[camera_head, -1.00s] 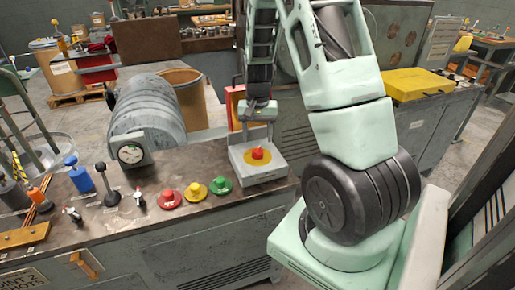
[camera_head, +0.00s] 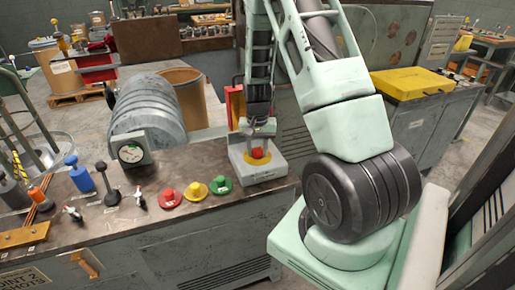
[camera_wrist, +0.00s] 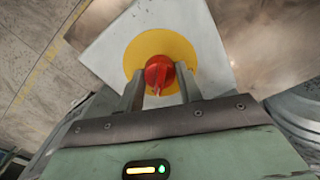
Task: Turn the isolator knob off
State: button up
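The isolator knob (camera_head: 258,154) is red and sits on a round yellow plate on top of a pale grey box (camera_head: 272,170). In the wrist view the red knob (camera_wrist: 158,72) stands in the middle of the yellow disc (camera_wrist: 178,46), with a pale pointer toward my gripper. My gripper (camera_head: 259,139) is directly above the box, pointing down. In the wrist view its two fingers (camera_wrist: 159,76) are apart, one on each side of the knob. I cannot tell whether either finger touches it.
Green (camera_head: 221,185), yellow (camera_head: 195,191) and red (camera_head: 170,198) buttons stand in a row left of the box on the bench. A dial gauge (camera_head: 131,153) and several levers are farther left. A red and yellow panel (camera_head: 236,104) stands close behind my gripper.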

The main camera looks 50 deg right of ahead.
jog(key=shift+n, duration=0.4)
jog(key=n, duration=0.3)
jog(key=shift+n, duration=0.4)
jog(key=n, duration=0.4)
jog(key=shift+r+p, duration=0.1)
jog(key=shift+p, duration=0.2)
jog(key=n+p, duration=0.2)
jog(key=n, duration=0.3)
jog(key=shift+n, duration=0.4)
jog(key=shift+n+p, duration=0.8)
jog(key=shift+n, duration=1.1)
jog(key=o, duration=1)
